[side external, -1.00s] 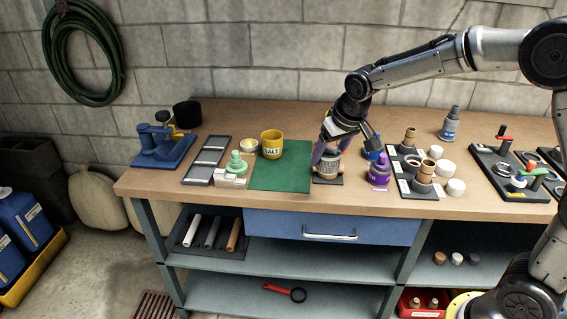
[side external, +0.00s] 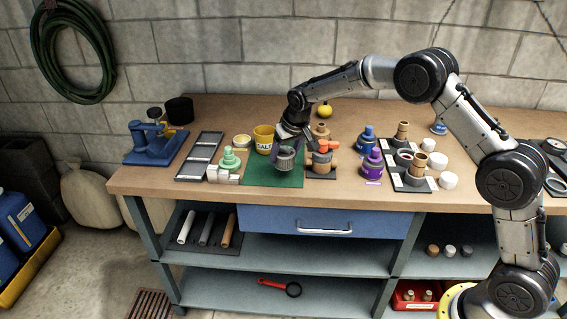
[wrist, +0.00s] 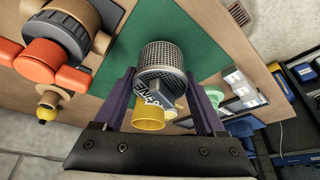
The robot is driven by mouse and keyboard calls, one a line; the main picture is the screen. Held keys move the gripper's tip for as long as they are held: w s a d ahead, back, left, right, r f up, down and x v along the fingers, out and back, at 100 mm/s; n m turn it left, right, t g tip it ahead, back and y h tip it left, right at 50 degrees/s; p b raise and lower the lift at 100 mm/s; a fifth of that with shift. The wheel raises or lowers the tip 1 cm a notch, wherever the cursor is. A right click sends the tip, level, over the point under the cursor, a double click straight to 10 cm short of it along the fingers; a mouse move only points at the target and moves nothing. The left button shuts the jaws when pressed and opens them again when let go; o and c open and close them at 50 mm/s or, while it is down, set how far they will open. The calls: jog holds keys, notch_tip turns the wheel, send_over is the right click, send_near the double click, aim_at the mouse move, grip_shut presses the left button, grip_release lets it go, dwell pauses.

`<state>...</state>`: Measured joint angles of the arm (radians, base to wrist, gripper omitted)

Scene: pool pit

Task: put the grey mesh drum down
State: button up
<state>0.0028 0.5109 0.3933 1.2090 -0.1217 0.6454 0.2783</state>
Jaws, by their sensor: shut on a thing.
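The grey mesh drum (side external: 285,161) is between the fingers of my gripper (side external: 284,148), over the green mat (side external: 261,179) in the side view. A small gap under it cannot be ruled out. In the wrist view the drum (wrist: 164,62) sits at the tips of my purple fingers, with the green mat (wrist: 112,72) behind it. My gripper (wrist: 160,76) is shut on it. A yellow round part and a lettered label show below the drum there; I cannot tell whether they belong to it.
The yellow salt tub (side external: 263,135) stands close behind the drum, at the mat's back. An orange-handled fitting (side external: 322,160) stands just right of the mat. A green stopper-shaped thing (side external: 230,160) and white blocks (side external: 222,175) are left. The mat's front is clear.

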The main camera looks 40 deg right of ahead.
aim_at(283, 163)
jog(key=shift+w+f, duration=0.25)
jog(key=shift+f, duration=1.5)
jog(key=shift+f, duration=0.15)
jog(key=o, duration=1.3)
jog(key=v, duration=1.2)
jog(key=shift+r, duration=0.25)
